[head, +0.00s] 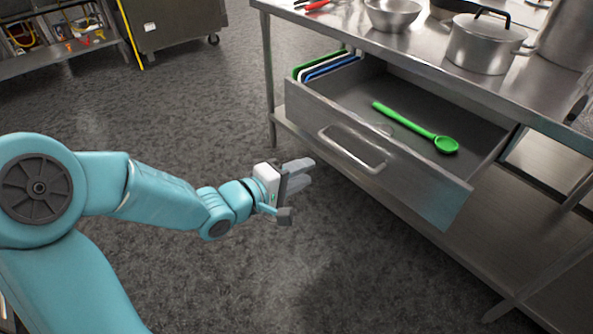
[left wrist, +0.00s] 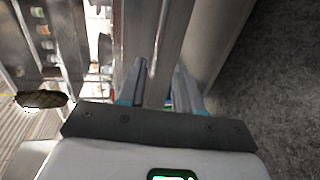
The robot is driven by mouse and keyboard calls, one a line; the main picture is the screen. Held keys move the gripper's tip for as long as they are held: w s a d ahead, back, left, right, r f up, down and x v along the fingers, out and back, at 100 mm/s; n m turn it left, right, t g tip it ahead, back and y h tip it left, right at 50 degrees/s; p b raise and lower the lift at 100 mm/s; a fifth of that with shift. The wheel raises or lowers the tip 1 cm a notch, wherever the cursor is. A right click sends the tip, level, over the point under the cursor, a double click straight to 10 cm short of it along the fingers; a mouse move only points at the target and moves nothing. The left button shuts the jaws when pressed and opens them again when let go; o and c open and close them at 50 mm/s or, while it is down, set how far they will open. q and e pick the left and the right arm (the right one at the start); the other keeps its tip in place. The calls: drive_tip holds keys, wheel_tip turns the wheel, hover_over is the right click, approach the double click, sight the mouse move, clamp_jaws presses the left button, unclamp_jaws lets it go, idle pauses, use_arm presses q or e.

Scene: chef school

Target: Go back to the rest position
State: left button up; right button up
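My left gripper (head: 303,173) is in front of the open drawer, to the left of its handle and apart from it, above the floor. Its two fingers are apart with nothing between them. In the left wrist view the fingers (left wrist: 161,78) also stand apart, with a metal surface beyond them. The drawer (head: 370,160) is pulled out of the steel table, and a green spoon (head: 418,128) lies in it. My right gripper is in neither view.
The steel table (head: 350,30) carries a metal bowl (head: 393,14), a lidded pot (head: 482,46) and other cookware. Colored boards (head: 328,66) stand at the drawer's left end. A grey bin (head: 175,22) stands at the back. The floor (head: 190,115) left of the table is clear.

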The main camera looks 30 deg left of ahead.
use_arm(q)
drive_tip(key=shift+s+a+r, duration=0.1)
drive_tip(key=shift+s+a, duration=0.05)
drive_tip(key=shift+s, duration=0.4)
drive_tip(key=s+d+f+g, duration=0.25)
drive_tip(key=d+f, duration=0.35)
drive_tip(key=f, duration=0.5)
drive_tip(key=s+d+f+g, duration=0.2)
drive_tip(key=d+f+g, duration=0.25)
drive_tip(key=f, duration=0.65)
drive_tip(key=s+d+f+m+g+y, duration=0.1)
drive_tip(key=s+d+f+m+g, duration=0.1)
drive_tip(key=s+f+m+g, duration=0.85)
drive_tip(key=s+r+t+p, duration=0.1)
drive_tip(key=s+r+p, duration=0.1)
drive_tip(key=r+p, duration=0.6)
drive_tip(key=s+r+m+t+p, duration=0.1)
drive_tip(key=s+r+t+p, duration=0.1)
drive_tip(key=r+p, duration=0.6)
drive_tip(key=shift+s+r+p, duration=0.25)
drive_tip(key=shift+p, duration=0.85)
